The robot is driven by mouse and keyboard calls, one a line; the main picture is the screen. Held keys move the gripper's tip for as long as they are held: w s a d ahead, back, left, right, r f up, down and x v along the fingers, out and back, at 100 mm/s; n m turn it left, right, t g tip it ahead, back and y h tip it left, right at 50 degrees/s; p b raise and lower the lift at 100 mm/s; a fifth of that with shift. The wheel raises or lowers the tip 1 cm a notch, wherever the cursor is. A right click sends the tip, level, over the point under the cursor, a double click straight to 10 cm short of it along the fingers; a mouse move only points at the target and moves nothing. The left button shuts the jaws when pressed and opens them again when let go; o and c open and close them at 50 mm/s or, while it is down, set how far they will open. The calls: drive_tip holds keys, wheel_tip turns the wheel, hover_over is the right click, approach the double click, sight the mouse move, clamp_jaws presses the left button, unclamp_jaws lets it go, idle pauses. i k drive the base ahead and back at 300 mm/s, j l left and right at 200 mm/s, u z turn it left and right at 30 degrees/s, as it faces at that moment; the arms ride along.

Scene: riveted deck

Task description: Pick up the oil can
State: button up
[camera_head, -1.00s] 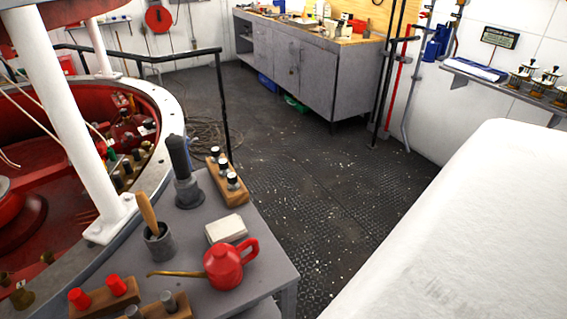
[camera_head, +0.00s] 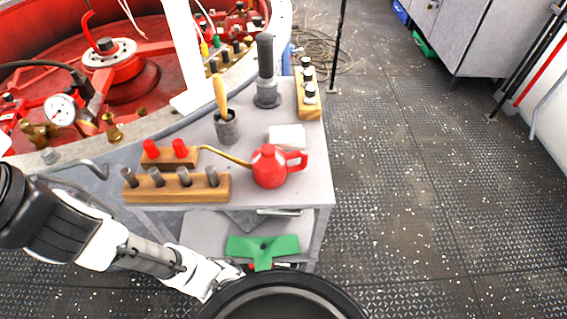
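The oil can (camera_head: 269,168) is red with a long thin brass spout pointing left and a loop handle on its right. It stands upright on the grey table top (camera_head: 318,190), near its front right edge. My arm reaches in from the lower left. My gripper (camera_head: 238,270) is below the table top, in front of the lower shelf, well apart from the can. Its fingers are too small and partly hidden to show whether they are open.
Wooden blocks with pegs (camera_head: 177,188) stand left of the can. A pale block (camera_head: 287,136), a grey cup with a wooden handle (camera_head: 227,126) and a dark tool (camera_head: 266,88) stand behind. Floor at right is clear.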

sight(269, 168)
drive_tip(key=k+j+z, duration=0.1)
drive_tip(key=j+z, duration=0.3)
drive_tip(key=k+j+z, duration=0.1)
drive_tip(key=z, duration=0.25)
drive_tip(key=k+j+z, duration=0.2)
drive_tip(key=z, duration=0.2)
